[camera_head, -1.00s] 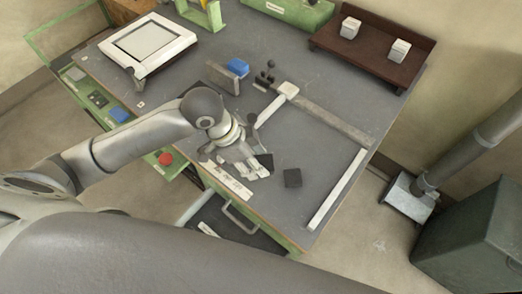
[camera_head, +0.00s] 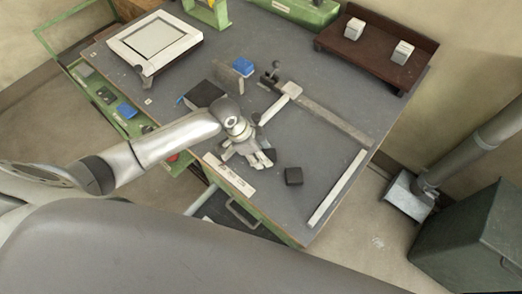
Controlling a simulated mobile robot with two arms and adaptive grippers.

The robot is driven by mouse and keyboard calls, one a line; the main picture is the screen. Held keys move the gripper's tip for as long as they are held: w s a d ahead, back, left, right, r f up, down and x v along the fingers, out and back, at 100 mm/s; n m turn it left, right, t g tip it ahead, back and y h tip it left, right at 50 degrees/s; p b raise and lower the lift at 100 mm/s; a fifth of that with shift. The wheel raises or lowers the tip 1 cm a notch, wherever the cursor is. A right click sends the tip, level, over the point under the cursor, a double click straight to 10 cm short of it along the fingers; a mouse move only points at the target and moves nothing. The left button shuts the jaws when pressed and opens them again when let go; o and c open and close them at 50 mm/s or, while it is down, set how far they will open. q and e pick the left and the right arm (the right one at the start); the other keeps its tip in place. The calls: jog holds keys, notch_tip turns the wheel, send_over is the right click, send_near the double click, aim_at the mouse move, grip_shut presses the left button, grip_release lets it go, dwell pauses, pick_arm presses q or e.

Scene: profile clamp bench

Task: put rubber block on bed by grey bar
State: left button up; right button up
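A dark block (camera_head: 293,176), which looks like rubber, lies on the grey bench top near its front edge. My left gripper (camera_head: 262,158) is just left of this block, low over the bench and apart from it. Its fingers point right, and the view is too small to show whether they are open or hold anything. The grey bar (camera_head: 338,124) lies slantwise on the bench, behind and right of the block. A pale T-shaped piece (camera_head: 283,100) sits at its left end. My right gripper is not in view.
A long white strip (camera_head: 337,188) lies along the right front. A labelled white strip (camera_head: 229,175) is at the front edge. An upright plate (camera_head: 229,80), a blue block (camera_head: 243,66) and a black box (camera_head: 204,94) stand behind my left gripper. A brown shelf (camera_head: 370,60) stands at the back right.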

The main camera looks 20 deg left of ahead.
pick_arm(q)
jog(key=shift+f, duration=0.15)
jog(key=o, duration=1)
jog(key=shift+o, duration=0.2)
jog(key=b+v, duration=0.1)
jog(key=v, duration=1.1)
jog(key=shift+b, duration=0.4)
